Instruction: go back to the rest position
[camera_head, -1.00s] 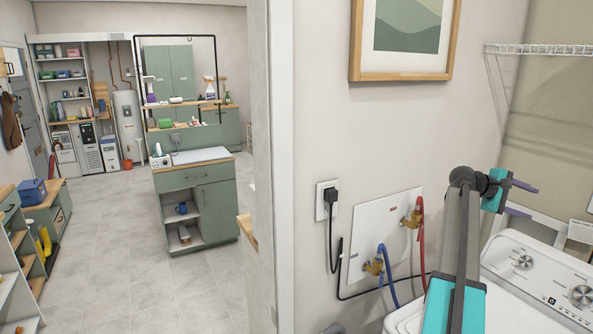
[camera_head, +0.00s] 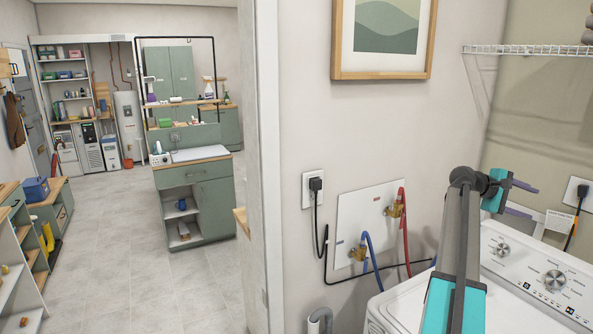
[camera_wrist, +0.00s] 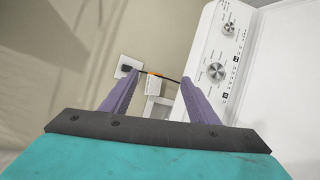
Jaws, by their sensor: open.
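My gripper (camera_head: 521,199) is at the right of the head view, at the end of my raised arm, above the white washing machine (camera_head: 400,309). Its two purple fingers are apart with nothing between them. In the wrist view, my gripper (camera_wrist: 161,98) also shows open and empty, with the wall and an outlet beyond the fingers. The washer's control panel (camera_wrist: 213,65) with its knobs is to the right there.
A water hookup plate (camera_head: 350,228) with blue and red hoses is on the wall left of the washer. A wire shelf (camera_head: 525,50) hangs above. A wall end (camera_head: 256,170) separates this area from the room with a green cabinet (camera_head: 215,197) and open floor (camera_head: 130,255).

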